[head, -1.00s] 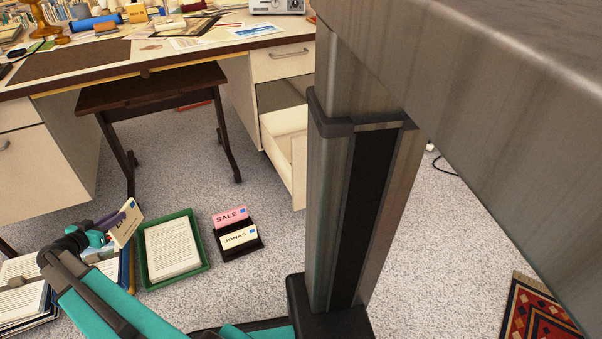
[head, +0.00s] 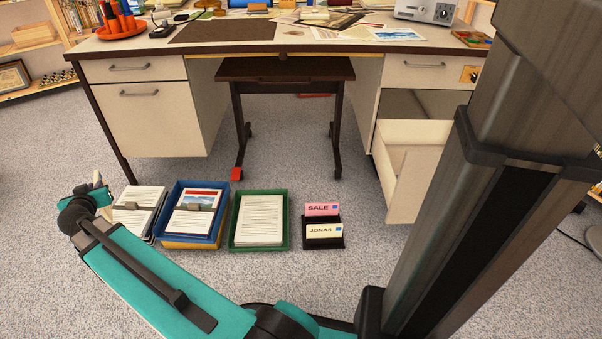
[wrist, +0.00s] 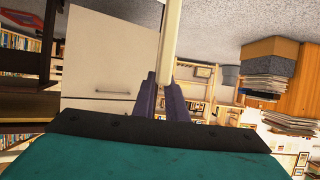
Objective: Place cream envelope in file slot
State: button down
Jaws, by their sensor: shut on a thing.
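My gripper (head: 98,188) is at the far left of the head view, left of the trays. It is shut on a cream envelope (head: 97,176), which stands up from the jaws and shows nearly edge-on. In the wrist view the envelope (wrist: 171,42) is a thin pale strip between the purple fingers (wrist: 165,98). A black file holder (head: 324,244) stands on the floor to the right of the trays. It holds a pink SALE envelope (head: 320,208) behind and a cream JONAS envelope (head: 319,231) in front.
A green tray (head: 233,246) of paper, a blue tray (head: 184,233) and a paper stack (head: 140,204) stand in a row left of the holder. The desk (head: 150,118) is behind, with an open drawer (head: 412,185) at right. Carpet in front is clear.

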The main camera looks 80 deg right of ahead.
jog(key=w+a+r+n+t+y, duration=0.1)
jog(key=w+a+r+n+y, duration=0.1)
jog(key=a+r, duration=0.4)
jog(key=w+a+r+n+t+y, duration=0.2)
jog(key=a+r+n+y, duration=0.2)
jog(key=a, duration=1.3)
jog(key=w+a+r+n+t+y, duration=0.1)
jog(key=w+a+r+n+y, duration=0.2)
jog(key=a+r, duration=0.6)
jog(key=a+y, duration=0.1)
jog(key=a, duration=0.2)
jog(key=shift+a+n+t, duration=0.15)
jog(key=shift+n+t, duration=0.15)
jog(key=shift+n, duration=0.1)
